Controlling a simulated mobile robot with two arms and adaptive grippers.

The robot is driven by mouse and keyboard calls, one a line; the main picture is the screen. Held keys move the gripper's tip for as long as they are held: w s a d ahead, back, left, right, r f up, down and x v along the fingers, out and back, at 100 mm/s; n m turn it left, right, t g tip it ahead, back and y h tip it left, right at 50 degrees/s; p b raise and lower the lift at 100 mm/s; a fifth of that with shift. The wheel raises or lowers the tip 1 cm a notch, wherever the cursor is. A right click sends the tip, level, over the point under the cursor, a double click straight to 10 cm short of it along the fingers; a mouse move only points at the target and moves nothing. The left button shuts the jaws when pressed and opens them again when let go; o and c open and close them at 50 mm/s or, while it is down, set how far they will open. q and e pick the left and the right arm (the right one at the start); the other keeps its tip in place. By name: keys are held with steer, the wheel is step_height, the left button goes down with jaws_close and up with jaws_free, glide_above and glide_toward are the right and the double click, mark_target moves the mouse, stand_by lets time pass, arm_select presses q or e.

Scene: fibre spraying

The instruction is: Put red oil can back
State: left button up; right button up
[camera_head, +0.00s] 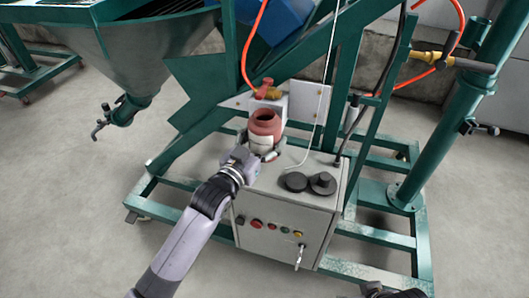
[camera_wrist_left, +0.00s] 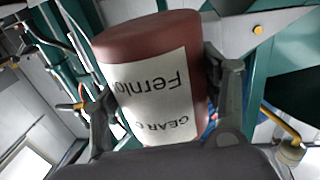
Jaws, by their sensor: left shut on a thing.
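The red oil can (camera_head: 264,123) is a reddish-brown bottle with a round open-looking neck and a pale label. It is roughly upright at the back left of the grey control cabinet's top. My left gripper (camera_head: 258,154) is shut on it from the front, low on its body. In the left wrist view the can (camera_wrist_left: 140,42) fills the middle, with a finger on each side and a white label with printed letters. I cannot tell whether its base touches the cabinet top. Only a dark part of my right arm shows at the bottom edge of the head view.
The grey cabinet (camera_head: 278,238) has buttons and a key on its front. Black round caps (camera_head: 297,181) lie on its top, right of the can. Green frame beams, a red-yellow valve (camera_head: 267,90) and an orange hose surround it.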

arm_select(q)
step_height(320, 180, down, 5)
steer(key=shift+w+b, duration=0.15)
steer(key=shift+b, duration=0.9)
steer(key=shift+d+r, duration=0.1)
arm_select(e)
steer(key=shift+w+a+f, duration=0.1)
steer(key=shift+w+f, duration=0.4)
steer(key=shift+f, duration=0.3)
steer(key=shift+w+t, duration=0.1)
steer(key=shift+t, duration=0.2)
arm_select(q)
steer(key=shift+f, duration=0.2)
steer(key=o, duration=1.5)
arm_select(e)
steer(key=shift+w, duration=0.1)
arm_select(q)
steer(key=shift+r, duration=0.1)
